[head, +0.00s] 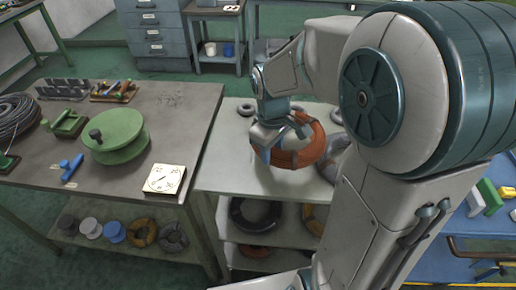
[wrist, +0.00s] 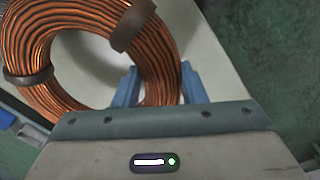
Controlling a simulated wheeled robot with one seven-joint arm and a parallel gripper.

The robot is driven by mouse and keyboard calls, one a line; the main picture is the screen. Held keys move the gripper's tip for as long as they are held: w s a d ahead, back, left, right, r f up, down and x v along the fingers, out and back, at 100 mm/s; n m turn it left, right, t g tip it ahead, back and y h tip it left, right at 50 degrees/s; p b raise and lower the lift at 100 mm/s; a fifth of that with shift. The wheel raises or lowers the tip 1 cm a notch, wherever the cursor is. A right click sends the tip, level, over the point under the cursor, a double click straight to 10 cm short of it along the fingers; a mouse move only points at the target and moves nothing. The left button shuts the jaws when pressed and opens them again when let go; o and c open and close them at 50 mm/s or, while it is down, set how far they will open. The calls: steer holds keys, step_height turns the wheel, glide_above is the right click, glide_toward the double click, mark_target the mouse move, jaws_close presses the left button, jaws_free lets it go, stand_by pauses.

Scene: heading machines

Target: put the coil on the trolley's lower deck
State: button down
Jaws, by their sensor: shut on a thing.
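The coil is a ring of copper-orange wire with dark bands (head: 307,150); it also fills the upper left of the wrist view (wrist: 35,50). My gripper (head: 280,140) is shut on one side of the coil's ring. In the wrist view its blue fingers (wrist: 160,87) stand on either side of the wound wire. The coil is tilted over the pale top of a shelved unit (head: 225,170); I cannot tell whether it touches that top. This unit has lower decks (head: 285,232) below, partly hidden by my arm. I cannot tell whether it is the trolley.
A dark ring (head: 255,213) and a yellow ring (head: 316,217) lie on the unit's middle deck. A blue surface (head: 440,262) with tools is at right.

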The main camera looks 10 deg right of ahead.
steer(key=w+a+f, duration=0.2)
steer(key=a, duration=0.1)
steer(key=shift+f+p, duration=0.4)
steer(key=shift+f, duration=1.6)
steer(key=c, duration=0.9)
jaws_free()
steer(key=shift+d, duration=0.1)
steer(key=shift+r, duration=0.1)
